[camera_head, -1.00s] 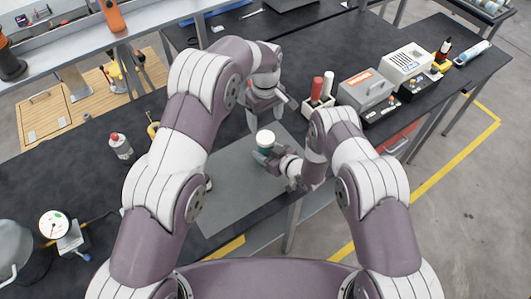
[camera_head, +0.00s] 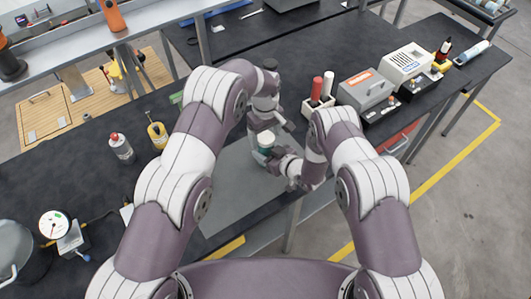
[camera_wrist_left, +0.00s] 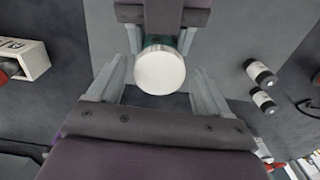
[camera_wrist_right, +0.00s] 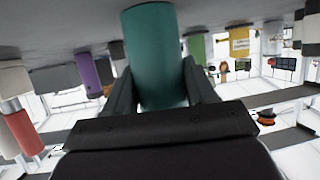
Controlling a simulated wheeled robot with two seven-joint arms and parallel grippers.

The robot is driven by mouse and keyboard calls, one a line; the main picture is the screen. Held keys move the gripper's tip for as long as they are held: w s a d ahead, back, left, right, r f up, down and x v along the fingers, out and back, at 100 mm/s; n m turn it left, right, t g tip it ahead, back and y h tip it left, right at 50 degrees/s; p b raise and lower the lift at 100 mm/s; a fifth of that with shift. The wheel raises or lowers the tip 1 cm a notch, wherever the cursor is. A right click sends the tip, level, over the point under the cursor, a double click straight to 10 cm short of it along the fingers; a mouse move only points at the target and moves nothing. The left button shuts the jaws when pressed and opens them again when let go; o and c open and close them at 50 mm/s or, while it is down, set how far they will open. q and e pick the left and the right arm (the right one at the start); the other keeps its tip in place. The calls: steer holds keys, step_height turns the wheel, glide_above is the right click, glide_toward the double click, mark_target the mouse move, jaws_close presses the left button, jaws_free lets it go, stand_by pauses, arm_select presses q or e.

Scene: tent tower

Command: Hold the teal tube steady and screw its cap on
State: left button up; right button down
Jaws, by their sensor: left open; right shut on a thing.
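The teal tube (camera_head: 264,153) stands upright over the grey mat (camera_head: 232,205), with a white cap (camera_head: 266,141) at its top. My right gripper (camera_head: 272,158) is shut on the tube from the side. The right wrist view shows the tube (camera_wrist_right: 155,60) between the fingers (camera_wrist_right: 156,85). My left gripper (camera_head: 274,134) is open, pointing down at the cap. In the left wrist view, the cap (camera_wrist_left: 160,70) lies between the spread fingers (camera_wrist_left: 160,45), with a gap visible on each side. How far the cap is threaded cannot be told.
A red-capped bottle (camera_head: 121,149), a yellow bottle (camera_head: 157,134) and a dial gauge (camera_head: 55,226) stand left. The near mat is clear.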

arm_select(q)
steer(key=c, duration=1.1)
steer(key=m, duration=0.9)
steer(key=shift+m, duration=0.4)
steer(key=o, duration=1.2)
steer(key=shift+d, duration=0.15)
